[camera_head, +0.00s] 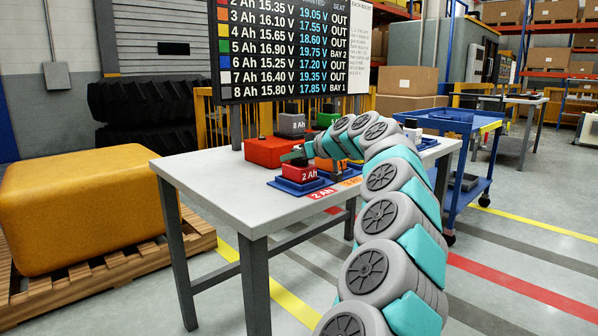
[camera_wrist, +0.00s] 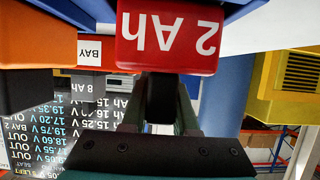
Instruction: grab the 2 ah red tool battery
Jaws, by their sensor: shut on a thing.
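The red tool battery (camera_head: 299,173), marked 2 Ah, is at a blue holder (camera_head: 291,187) near the front of the grey table. The wrist view is upside down and shows its red labelled face (camera_wrist: 168,42) large at the top centre. My gripper (camera_head: 296,157) comes in from the right at the top of this battery. In the wrist view my gripper (camera_wrist: 160,120) is shut on the dark part of the battery, between its jaws. I cannot tell whether the battery is lifted clear of the holder.
A red charger (camera_head: 266,152) stands behind, with a grey 8 Ah battery (camera_head: 291,124) and a green battery (camera_head: 327,119). An orange battery (camera_wrist: 38,35) is close beside. The signboard (camera_head: 290,48) rises behind the table (camera_head: 215,180), whose left part is clear. A blue cart (camera_head: 476,165) stands right.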

